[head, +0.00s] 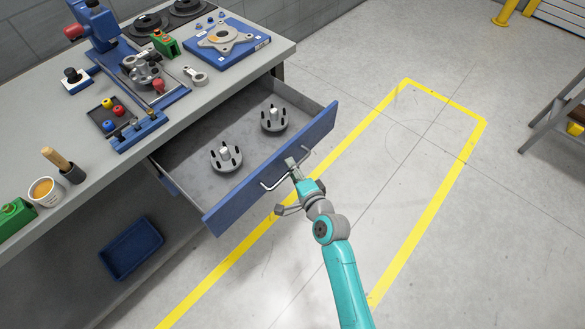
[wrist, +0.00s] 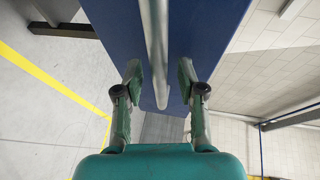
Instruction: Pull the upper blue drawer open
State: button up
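The upper blue drawer (head: 228,210) stands pulled out from the grey workbench, with its inside in view. Its silver bar handle (head: 273,185) runs along the blue front. My gripper (head: 288,186) is at the handle, with its fingers spread. In the wrist view, the handle bar (wrist: 154,40) passes between the two fingertips of my gripper (wrist: 158,74), and a gap shows on each side of it. The blue drawer front (wrist: 110,28) lies just beyond the fingers. Two grey flanged parts with dark pins, a nearer one (head: 226,158) and a farther one (head: 273,119), stand upright in the drawer.
The benchtop (head: 120,172) carries a blue press (head: 100,25), a blue plate fixture (head: 245,45), a white cup (head: 46,191) and other small parts. A blue bin (head: 131,248) sits below. Yellow lines (head: 420,225) mark open floor. A rack (head: 560,105) stands right.

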jog(key=v, duration=1.1)
jog(key=shift+s+d, duration=0.2)
jog(key=s+d+f+n+h, duration=0.1)
jog(key=s+d+n+h, duration=0.15)
jog(key=s+d, duration=0.55)
jog(key=s+d+f+n+h, duration=0.1)
jog(key=s+d+n+h, duration=0.2)
jog(key=s, duration=0.9)
jog(key=s+d+r+n+h, duration=0.1)
jog(key=s+d+r+n, duration=0.1)
jog(key=s+r, duration=0.3)
jog(key=s+d+r+n+t+h, duration=0.1)
jog(key=s+d+r+n, duration=0.2)
jog(key=s+r, duration=0.3)
jog(key=shift+s+n, duration=0.35)
jog(key=shift+s, duration=1.95)
